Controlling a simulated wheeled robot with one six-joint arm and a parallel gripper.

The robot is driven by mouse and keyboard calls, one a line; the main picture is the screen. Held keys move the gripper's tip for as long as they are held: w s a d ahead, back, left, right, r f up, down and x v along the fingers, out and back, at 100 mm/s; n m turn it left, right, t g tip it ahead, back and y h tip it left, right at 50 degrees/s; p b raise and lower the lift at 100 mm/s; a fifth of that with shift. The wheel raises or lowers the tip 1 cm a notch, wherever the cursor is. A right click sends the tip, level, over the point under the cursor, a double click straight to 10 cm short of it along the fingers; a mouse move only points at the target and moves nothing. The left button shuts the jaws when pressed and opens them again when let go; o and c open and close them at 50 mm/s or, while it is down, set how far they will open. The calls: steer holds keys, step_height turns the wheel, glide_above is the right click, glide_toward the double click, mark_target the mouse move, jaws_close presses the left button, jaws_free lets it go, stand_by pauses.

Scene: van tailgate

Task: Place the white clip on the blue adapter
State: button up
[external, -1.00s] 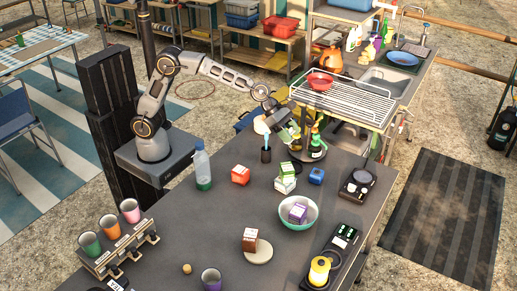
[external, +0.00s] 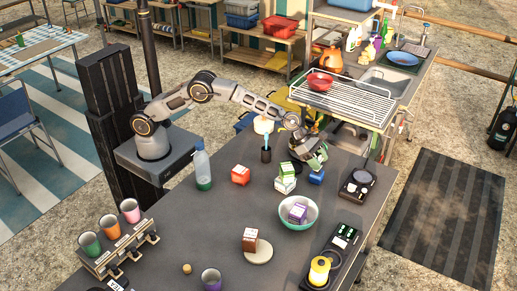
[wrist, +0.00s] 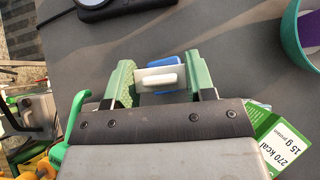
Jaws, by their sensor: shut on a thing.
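My gripper (external: 319,162) is low over the table, right above the blue adapter (external: 316,178), which it partly covers in the external view. In the wrist view my gripper (wrist: 161,82) has its green fingers shut on the white clip (wrist: 158,80), a small pale block held between them. The blue adapter (wrist: 172,61) shows past the clip's upper edge and a little below it, so the clip lies over it in that view. I cannot tell whether the clip touches the adapter. The clip cannot be made out in the external view.
A green-and-white carton (external: 286,170) stands just left of the adapter. A teal bowl (external: 281,219) holding a purple carton is nearer the front. A black scale-like device (external: 358,188) lies to the right. The dish rack (external: 345,103) stands behind my gripper.

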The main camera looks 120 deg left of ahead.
steer(key=shift+f, duration=1)
steer(key=shift+f, duration=0.1)
steer(key=o, duration=0.9)
steer(key=shift+s+r, duration=0.1)
steer(key=shift+r, duration=0.15)
steer(key=v, duration=1.1)
steer(key=shift+s+r+b, duration=0.2)
steer(key=shift+s+b, duration=0.1)
